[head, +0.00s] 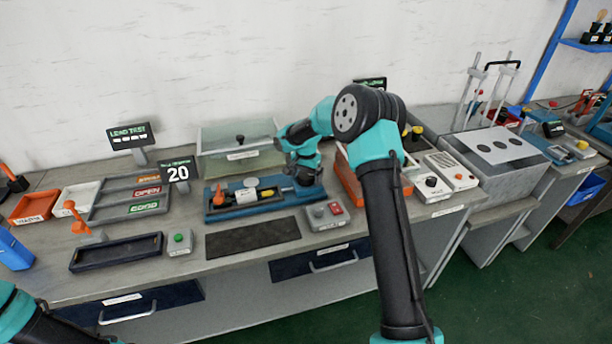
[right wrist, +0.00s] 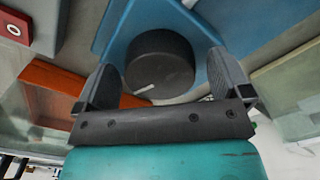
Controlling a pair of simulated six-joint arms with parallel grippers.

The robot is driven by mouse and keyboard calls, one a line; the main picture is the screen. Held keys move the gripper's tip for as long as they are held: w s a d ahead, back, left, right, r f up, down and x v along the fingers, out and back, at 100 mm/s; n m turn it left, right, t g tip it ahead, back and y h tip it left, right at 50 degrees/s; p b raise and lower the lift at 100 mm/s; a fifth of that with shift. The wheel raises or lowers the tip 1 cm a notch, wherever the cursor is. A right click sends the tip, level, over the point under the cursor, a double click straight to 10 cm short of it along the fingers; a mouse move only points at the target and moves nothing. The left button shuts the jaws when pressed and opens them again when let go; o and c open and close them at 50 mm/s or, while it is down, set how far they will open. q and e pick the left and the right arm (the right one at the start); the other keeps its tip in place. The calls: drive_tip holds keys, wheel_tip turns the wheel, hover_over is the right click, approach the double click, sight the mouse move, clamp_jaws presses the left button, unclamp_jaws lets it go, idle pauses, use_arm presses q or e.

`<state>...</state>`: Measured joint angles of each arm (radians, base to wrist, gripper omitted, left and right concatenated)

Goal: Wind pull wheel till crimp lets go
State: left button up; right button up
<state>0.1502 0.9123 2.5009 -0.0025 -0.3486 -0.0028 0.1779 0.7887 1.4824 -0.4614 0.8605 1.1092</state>
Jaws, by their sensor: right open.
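The pull tester (head: 232,211) is a blue bench fixture with a dark slot, a yellow part (head: 268,193) and a small display reading 20 (head: 178,172) behind its left end. My right gripper (head: 306,176) points down at the tester's right end. In the right wrist view, the pull wheel (right wrist: 160,62) is a dark round knob with a white index mark on a blue plate. My open right fingers (right wrist: 162,75) stand on either side of it; contact cannot be told. The wheel is hidden by my gripper in the head view. The crimp is too small to make out. My left gripper is out of view.
A dark mat (head: 252,236) lies before the tester. Label trays (head: 145,191) are left, a clear bin (head: 238,160) behind, an orange tray (head: 350,182) right.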

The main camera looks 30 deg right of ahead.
sight(306, 175)
wheel_tip(306, 175, up, 17)
drive_tip(key=shift+r, duration=0.2)
idle(0.6)
drive_tip(key=shift+s+f, duration=0.1)
